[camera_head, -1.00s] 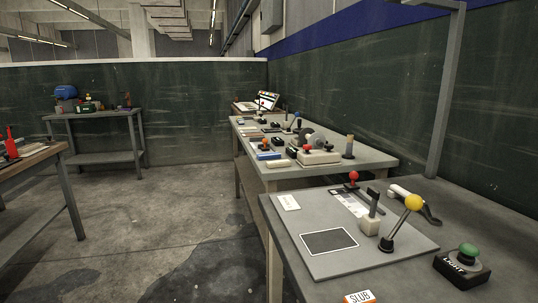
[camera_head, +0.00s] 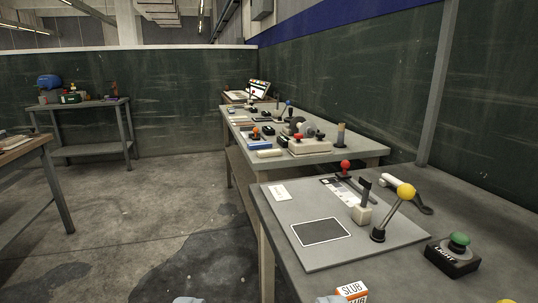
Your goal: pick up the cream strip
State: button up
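The rest of the gripper is out of view.
Other tables stand left and back left. The floor (camera_head: 150,225) between is clear.

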aim_at(265, 153)
jog(key=i+j+u, duration=0.1)
jog(key=i+j, duration=0.2)
jog(key=i, duration=0.45)
jog(key=i+j+u, duration=0.15)
jog(key=i, duration=0.55)
jog(key=i+j+u, duration=0.1)
jog(key=i, duration=0.7)
jog(key=k+j, duration=0.05)
jog(key=j, duration=0.05)
